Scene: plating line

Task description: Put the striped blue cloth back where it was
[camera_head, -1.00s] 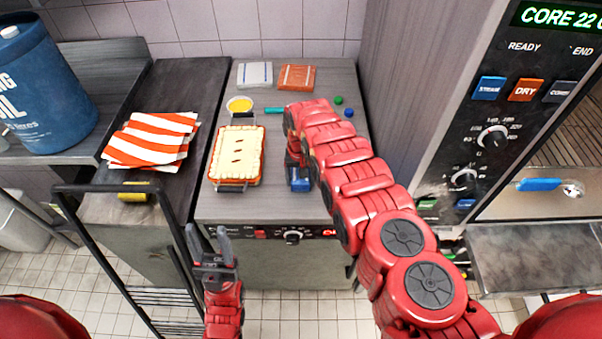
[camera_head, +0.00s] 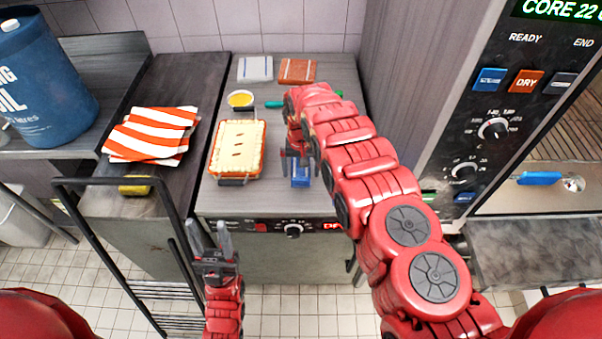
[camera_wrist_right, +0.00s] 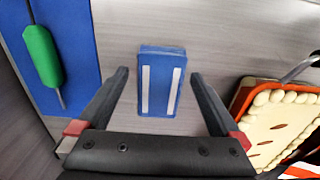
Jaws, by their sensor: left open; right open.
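The striped blue cloth (camera_head: 300,178) lies folded small on the grey counter (camera_head: 285,202), near its front edge and right of the pie. In the right wrist view the cloth (camera_wrist_right: 162,84) is blue with two pale stripes. My right gripper (camera_head: 298,160) is over the counter, just beyond the cloth in the head view. In the wrist view its open fingers (camera_wrist_right: 158,80) stand on either side of the cloth, with a gap on both sides. My left gripper (camera_head: 210,232) is open and empty in front of the counter, over the floor side.
A pale cloth (camera_head: 255,68) and an orange cloth (camera_head: 297,70) lie at the back. A green-handled tool (camera_wrist_right: 41,55) lies on a blue surface. An oven stands right.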

